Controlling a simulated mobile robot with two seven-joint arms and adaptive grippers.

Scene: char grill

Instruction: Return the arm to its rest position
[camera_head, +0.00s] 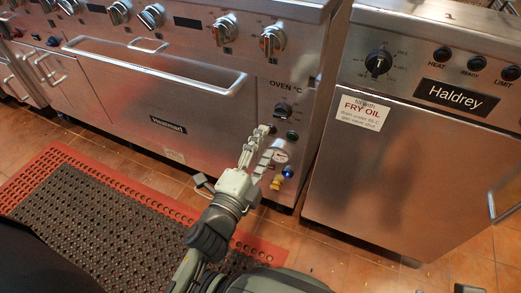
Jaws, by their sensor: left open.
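My left gripper (262,147) is open and empty in the head view. Its fingers point up toward the lower front panel of the steel range (150,95), close to small controls beneath the oven dial (283,110). I cannot tell whether a fingertip touches the panel. My left arm (212,230) reaches in from the bottom of the picture. A blue knob (288,171) and a yellow fitting (276,183) show just right of the gripper. My right gripper is not in view.
A steel fryer (400,170) with a dial and several indicators stands at right. The oven handle (150,70) sticks out at left. A perforated mat (90,215) with a red border lies on the tiled floor. Open floor (360,265) shows before the fryer.

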